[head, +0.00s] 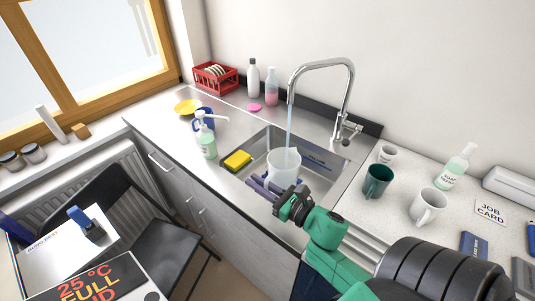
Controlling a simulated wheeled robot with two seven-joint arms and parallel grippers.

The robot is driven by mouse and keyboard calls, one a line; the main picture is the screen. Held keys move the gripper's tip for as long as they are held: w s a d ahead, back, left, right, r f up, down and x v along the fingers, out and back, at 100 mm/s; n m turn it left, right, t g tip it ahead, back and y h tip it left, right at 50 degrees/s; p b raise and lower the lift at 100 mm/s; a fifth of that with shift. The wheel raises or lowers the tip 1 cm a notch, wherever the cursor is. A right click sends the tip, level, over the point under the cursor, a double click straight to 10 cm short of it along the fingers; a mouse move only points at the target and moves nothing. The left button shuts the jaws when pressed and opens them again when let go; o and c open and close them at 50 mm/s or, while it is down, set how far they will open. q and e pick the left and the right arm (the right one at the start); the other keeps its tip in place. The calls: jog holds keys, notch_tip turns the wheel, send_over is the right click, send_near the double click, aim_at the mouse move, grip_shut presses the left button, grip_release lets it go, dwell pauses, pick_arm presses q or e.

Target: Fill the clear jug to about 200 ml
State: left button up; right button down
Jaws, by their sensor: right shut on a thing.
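The clear jug (285,166) is upright over the sink (336,172), below the spout of the tap (345,105). A pale blue stream of water (289,125) runs from the spout down into the jug. My right gripper (268,188) is shut on the jug at its near side, low down. The water level and any marks on the jug are too faint to read. My left gripper is not in view.
A yellow sponge (238,160) lies at the sink's left edge. A green mug (377,180) and white mugs (428,206) stand on the counter to the right. A soap bottle (206,139) stands left of the sink; a red dish rack (215,77) is behind.

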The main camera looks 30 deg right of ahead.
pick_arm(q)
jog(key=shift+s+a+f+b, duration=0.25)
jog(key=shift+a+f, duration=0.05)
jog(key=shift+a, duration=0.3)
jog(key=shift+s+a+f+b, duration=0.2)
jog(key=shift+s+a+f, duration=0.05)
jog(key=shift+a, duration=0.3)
pick_arm(e)
jog(key=w+d, duration=0.5)
jog(key=w, duration=0.1)
jog(key=shift+w+d+r, duration=0.25)
jog(key=shift+d, duration=0.15)
pick_arm(q)
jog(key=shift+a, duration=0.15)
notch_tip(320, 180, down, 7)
jog(key=b, duration=0.7)
pick_arm(e)
jog(key=w+d, duration=0.7)
jog(key=shift+w, duration=0.15)
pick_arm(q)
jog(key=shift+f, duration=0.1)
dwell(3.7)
